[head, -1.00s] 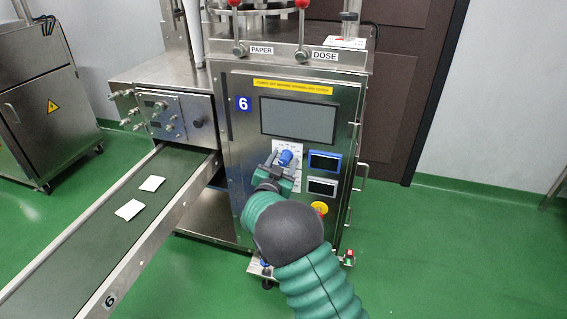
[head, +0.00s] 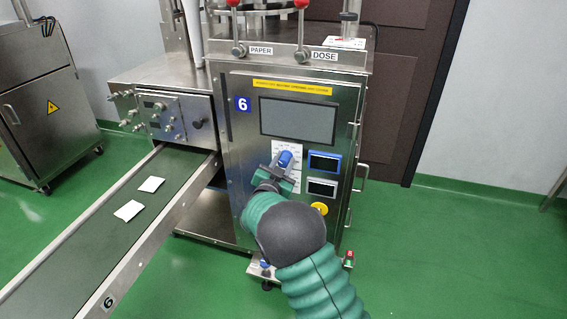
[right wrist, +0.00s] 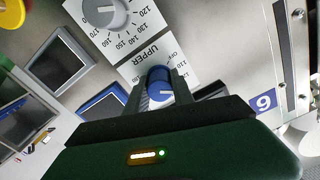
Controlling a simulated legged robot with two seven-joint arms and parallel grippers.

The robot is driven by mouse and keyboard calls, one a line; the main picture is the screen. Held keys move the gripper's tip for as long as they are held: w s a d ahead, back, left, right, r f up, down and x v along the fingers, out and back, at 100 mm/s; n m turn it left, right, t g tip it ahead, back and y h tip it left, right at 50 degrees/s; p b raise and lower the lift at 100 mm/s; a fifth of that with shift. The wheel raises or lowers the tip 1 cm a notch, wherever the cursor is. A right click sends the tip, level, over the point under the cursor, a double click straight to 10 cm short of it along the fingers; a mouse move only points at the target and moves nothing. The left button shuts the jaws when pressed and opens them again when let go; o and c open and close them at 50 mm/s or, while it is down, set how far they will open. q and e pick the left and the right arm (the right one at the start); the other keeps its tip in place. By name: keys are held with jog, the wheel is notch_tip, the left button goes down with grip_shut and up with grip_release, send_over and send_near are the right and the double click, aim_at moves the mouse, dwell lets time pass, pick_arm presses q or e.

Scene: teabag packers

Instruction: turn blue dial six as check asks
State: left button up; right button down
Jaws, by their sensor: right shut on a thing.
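The blue dial (head: 285,158) sits on a white scale plate on the front of the steel machine (head: 240,190), which carries a blue number 6 sign (head: 243,104). My right gripper (head: 277,165) reaches the dial from below and in front. In the right wrist view, the two fingers of my right gripper (right wrist: 161,92) are shut on the blue dial (right wrist: 158,84), one on each side. A white mark shows on the dial's face. The plate's lettering beside it reads UPPER; part of its scale is hidden by the fingers. My left gripper is not in view.
A blue-framed display (head: 324,162), a white-framed display (head: 322,187) and a yellow button (head: 319,208) are close right of the dial. A grey dial (right wrist: 105,14) shows in the right wrist view. A conveyor (head: 85,235) with two white packets runs to the left.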

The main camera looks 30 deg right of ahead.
jog(key=m, duration=0.1)
jog(key=m+b, duration=0.1)
jog(key=m, duration=0.1)
jog(key=m+b, duration=0.1)
jog(key=m, duration=0.1)
jog(key=shift+f, duration=0.25)
jog(key=m+b, duration=0.4)
jog(key=m, duration=0.1)
jog(key=shift+m, duration=0.3)
jog(key=shift+s, duration=0.1)
jog(key=c, duration=1.1)
grip_release()
jog(key=shift+r, duration=0.1)
jog(key=shift+s+a+r, duration=0.1)
jog(key=shift+a+r, duration=0.05)
jog(key=p+v, duration=0.5)
jog(key=v, duration=1.1)
jog(key=shift+s+a, duration=0.1)
jog(key=shift+a, duration=0.1)
